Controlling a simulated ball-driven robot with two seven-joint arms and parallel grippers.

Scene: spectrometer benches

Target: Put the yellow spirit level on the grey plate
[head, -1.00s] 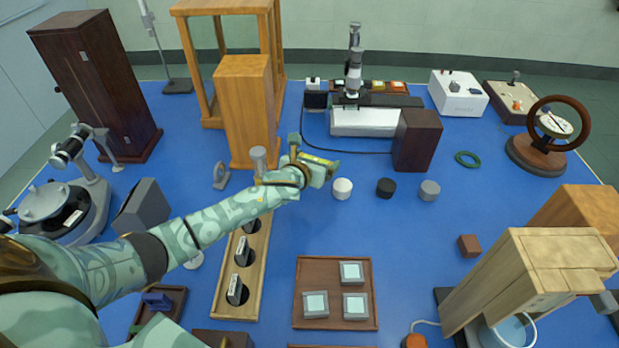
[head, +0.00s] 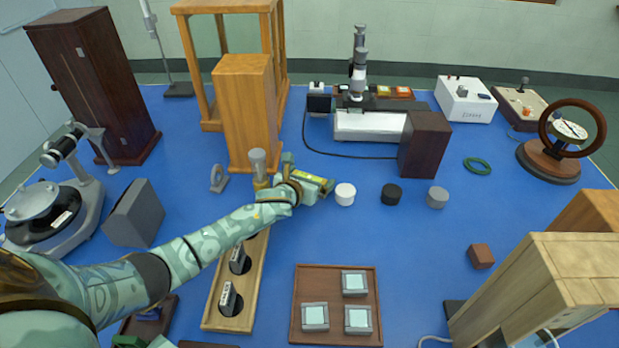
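My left gripper (head: 322,190) is in the middle of the table, left of the white cylinder. The yellow spirit level (head: 309,175) lies at its fingers and looks gripped there. The hand hides part of the level. I cannot make out for sure which thing is the grey plate; a tilted dark grey slab (head: 135,213) stands at the left. My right gripper does not show.
White (head: 345,194), black (head: 391,194) and grey (head: 437,197) cylinders stand in a row right of the gripper. A tall wooden block (head: 247,115) stands behind it. A brown tray (head: 327,285) with small square blocks lies in front.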

